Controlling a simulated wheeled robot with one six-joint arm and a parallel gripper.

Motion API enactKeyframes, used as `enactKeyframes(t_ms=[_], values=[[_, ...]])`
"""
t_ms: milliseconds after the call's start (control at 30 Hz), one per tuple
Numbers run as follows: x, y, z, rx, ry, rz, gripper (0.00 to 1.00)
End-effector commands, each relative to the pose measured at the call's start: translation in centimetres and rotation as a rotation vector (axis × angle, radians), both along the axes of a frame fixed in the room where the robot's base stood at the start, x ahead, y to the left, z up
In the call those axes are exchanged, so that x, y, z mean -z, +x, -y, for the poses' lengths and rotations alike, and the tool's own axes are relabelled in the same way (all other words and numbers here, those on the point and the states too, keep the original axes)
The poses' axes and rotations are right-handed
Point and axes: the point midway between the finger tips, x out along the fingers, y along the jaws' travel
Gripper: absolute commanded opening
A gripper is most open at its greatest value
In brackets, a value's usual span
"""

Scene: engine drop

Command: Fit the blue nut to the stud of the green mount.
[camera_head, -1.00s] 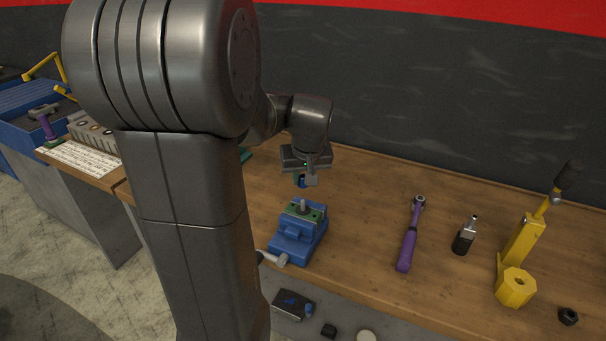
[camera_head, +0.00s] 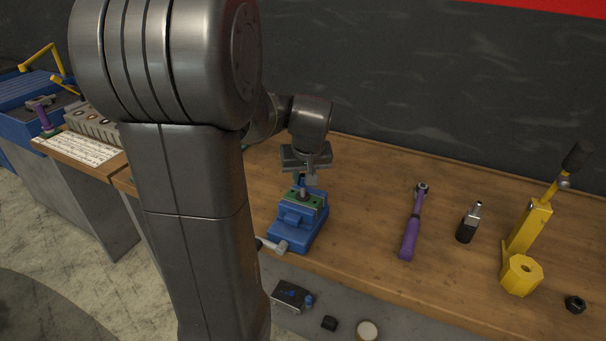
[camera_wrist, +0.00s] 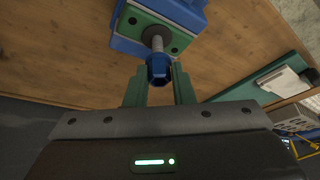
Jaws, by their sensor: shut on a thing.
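The blue nut (camera_wrist: 159,71) is held between the two green fingers of my gripper (camera_wrist: 160,80) in the wrist view. In the head view my gripper (camera_head: 304,182) points down over the vise with the small blue nut (camera_head: 302,183) at its tips. The green mount (camera_wrist: 180,42) is clamped in a blue vise, and its grey stud (camera_wrist: 153,36) sticks out toward the nut. The green mount also shows in the head view (camera_head: 317,201). The nut is at the stud's tip, roughly in line with it; I cannot tell whether they touch.
The blue vise (camera_head: 298,222) stands at the bench's front edge with its handle (camera_head: 275,246) sticking out. To the right on the wooden bench lie a purple ratchet (camera_head: 412,228), a black-and-silver tool (camera_head: 467,224), a yellow tool (camera_head: 523,268) and a black nut (camera_head: 575,304).

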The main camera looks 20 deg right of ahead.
Motion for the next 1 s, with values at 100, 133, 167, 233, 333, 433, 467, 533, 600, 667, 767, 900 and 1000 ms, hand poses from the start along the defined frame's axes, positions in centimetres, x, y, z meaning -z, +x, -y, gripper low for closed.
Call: enactKeyframes(t_ms=[100, 133, 167, 233, 333, 433, 467, 533, 600, 667, 767, 900, 1000], values=[[0.5, 0.0, 0.0, 0.000, 0.000, 0.000, 0.00], [0.6, 0.0, 0.0, 0.000, 0.000, 0.000, 0.00], [0.7, 0.0, 0.0, 0.000, 0.000, 0.000, 0.00], [0.9, 0.0, 0.0, 0.000, 0.000, 0.000, 0.00], [1.2, 0.0, 0.0, 0.000, 0.000, 0.000, 0.00], [1.5, 0.0, 0.0, 0.000, 0.000, 0.000, 0.00], [1.6, 0.0, 0.0, 0.000, 0.000, 0.000, 0.00], [1.8, 0.0, 0.0, 0.000, 0.000, 0.000, 0.00], [2.0, 0.0, 0.0, 0.000, 0.000, 0.000, 0.00], [2.2, 0.0, 0.0, 0.000, 0.000, 0.000, 0.00], [2.5, 0.0, 0.0, 0.000, 0.000, 0.000, 0.00], [2.9, 0.0, 0.0, 0.000, 0.000, 0.000, 0.00], [3.2, 0.0, 0.0, 0.000, 0.000, 0.000, 0.00]])
